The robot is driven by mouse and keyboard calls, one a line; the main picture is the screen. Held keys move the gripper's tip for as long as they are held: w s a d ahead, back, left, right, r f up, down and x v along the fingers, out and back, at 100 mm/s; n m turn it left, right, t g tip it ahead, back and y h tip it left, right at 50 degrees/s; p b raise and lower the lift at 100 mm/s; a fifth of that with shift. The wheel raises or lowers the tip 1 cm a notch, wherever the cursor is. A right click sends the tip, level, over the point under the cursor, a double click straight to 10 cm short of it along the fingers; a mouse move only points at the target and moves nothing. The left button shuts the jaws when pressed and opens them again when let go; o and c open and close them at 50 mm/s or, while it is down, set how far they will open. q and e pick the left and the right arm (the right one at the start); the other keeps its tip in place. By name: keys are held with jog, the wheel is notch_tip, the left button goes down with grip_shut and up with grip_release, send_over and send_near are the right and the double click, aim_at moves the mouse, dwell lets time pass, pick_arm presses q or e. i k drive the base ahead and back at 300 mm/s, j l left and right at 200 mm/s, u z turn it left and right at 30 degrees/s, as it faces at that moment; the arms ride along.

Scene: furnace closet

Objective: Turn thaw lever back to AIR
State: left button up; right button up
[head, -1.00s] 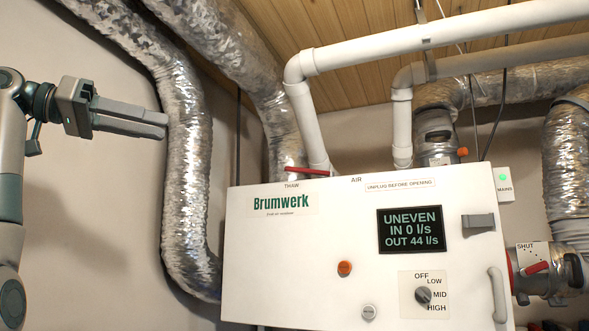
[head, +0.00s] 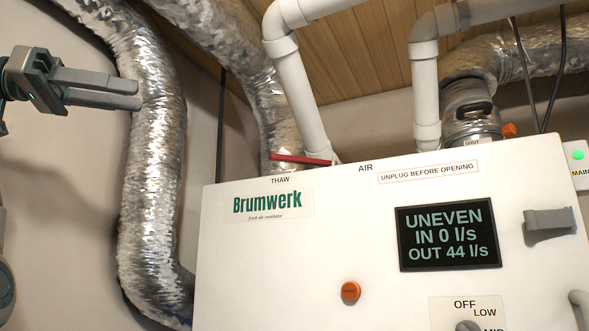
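The thaw lever (head: 300,159) is a thin red bar at the top edge of the white Brumwerk box (head: 330,240). It lies nearly level, its left end above the THAW label (head: 280,181). Its right end is by the foot of a white pipe, short of the AIR label (head: 365,168). Its pivot is not clear. My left gripper (head: 140,95) is at the upper left, in front of a silver duct, well left of the lever and touching nothing I can see. Its fingers show a narrow gap, with nothing between them. My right gripper is out of view.
The display (head: 448,236) reads UNEVEN, IN 0 l/s, OUT 44 l/s. A silver duct (head: 155,200) runs down left of the box. White pipes (head: 302,90) rise behind the lever. An orange knob (head: 350,292) and a grey latch (head: 550,222) are on the front.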

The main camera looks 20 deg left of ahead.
aim_at(274, 157)
jog(key=i, duration=0.85)
